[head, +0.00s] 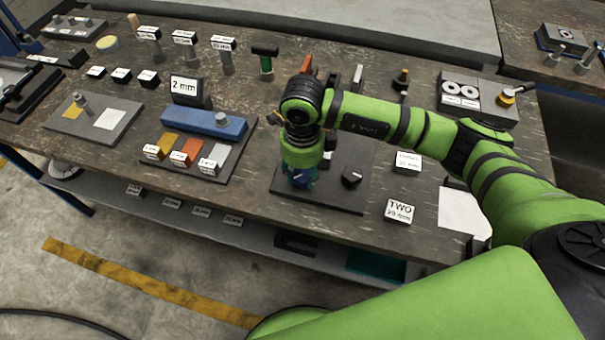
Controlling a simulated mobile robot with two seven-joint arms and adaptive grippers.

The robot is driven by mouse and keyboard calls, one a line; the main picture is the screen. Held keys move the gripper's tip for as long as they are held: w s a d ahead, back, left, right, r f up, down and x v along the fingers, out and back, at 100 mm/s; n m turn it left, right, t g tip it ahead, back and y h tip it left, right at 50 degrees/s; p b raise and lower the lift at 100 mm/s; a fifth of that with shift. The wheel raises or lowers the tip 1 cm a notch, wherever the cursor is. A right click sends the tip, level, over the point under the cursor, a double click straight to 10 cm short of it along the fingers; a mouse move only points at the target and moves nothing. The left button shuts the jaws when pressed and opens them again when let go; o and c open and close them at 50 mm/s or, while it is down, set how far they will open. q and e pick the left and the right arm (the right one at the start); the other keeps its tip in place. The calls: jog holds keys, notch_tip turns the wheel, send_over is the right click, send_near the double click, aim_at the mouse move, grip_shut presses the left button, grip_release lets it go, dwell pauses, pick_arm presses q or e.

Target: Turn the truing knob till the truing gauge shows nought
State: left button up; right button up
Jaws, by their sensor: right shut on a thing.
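My right gripper (300,178) points down over the left part of a dark base plate (335,199) near the table's front edge. It is shut on a blue knob, which is mostly hidden by the fingers. A black knob (351,177) with a pale mark stands free on the same plate, just right of the gripper. I cannot make out the truing gauge or a reading; my right wrist and forearm cover the area behind the plate. My left gripper is not in view.
A "TWO" label block (399,211) and another label block (407,162) stand right of the plate. A tray with coloured tiles (226,150) and a blue bar (202,122) lies to the left. A "2 mm" sign (186,89) stands behind it. A white sheet (462,212) lies at right.

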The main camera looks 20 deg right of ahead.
aim_at(302, 175)
jog(key=shift+m+b, duration=0.35)
jog(key=shift+m, duration=0.45)
jog(key=o, duration=1.2)
jog(key=shift+c, duration=0.2)
jog(key=shift+r, duration=0.1)
notch_tip(302, 175, up, 12)
